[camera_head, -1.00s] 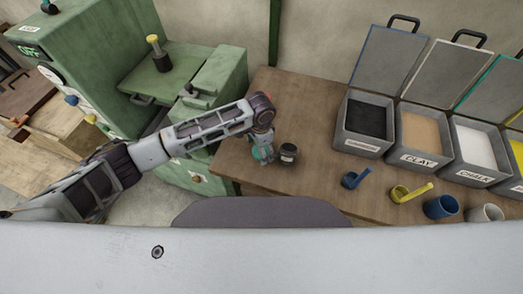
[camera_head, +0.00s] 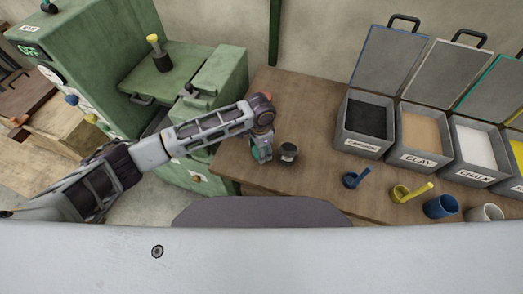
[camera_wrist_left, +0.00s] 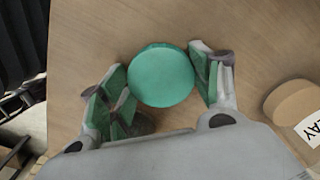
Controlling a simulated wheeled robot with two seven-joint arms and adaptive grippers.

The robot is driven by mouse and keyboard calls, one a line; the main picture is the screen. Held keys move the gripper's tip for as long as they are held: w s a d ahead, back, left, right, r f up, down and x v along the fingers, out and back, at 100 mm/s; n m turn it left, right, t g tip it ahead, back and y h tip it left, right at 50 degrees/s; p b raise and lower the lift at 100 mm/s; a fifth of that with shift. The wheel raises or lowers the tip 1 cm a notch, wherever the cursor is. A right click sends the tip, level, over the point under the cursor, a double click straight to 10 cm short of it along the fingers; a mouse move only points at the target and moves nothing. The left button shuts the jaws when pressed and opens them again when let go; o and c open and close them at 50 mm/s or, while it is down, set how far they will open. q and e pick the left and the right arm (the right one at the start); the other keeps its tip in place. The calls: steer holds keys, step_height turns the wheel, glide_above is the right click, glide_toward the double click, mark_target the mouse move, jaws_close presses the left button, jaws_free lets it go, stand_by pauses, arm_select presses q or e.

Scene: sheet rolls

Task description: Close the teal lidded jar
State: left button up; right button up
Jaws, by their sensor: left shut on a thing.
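The teal lidded jar (camera_head: 256,154) stands near the left end of the wooden table, partly hidden by my left gripper in the head view. In the left wrist view its round, flat teal top (camera_wrist_left: 161,75) lies between the fingers. My left gripper (camera_head: 262,148) is shut on it, with green pads on either side of the round top in the left wrist view (camera_wrist_left: 160,80). The jar's body below the top is hidden there, so I cannot tell how the lid sits. My right gripper is not in view.
A small dark jar (camera_head: 288,153) stands just right of the gripper. Open-lidded bins, including clay (camera_head: 424,136) and chalk (camera_head: 476,143), line the table's right side. Blue (camera_head: 354,180) and yellow (camera_head: 408,193) scoops and cups lie in front. A green machine (camera_head: 190,75) stands left. The table's middle is clear.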

arm_select(q)
steer(key=shift+r, duration=0.1)
step_height(320, 180, up, 10)
stand_by(0.8)
stand_by(0.3)
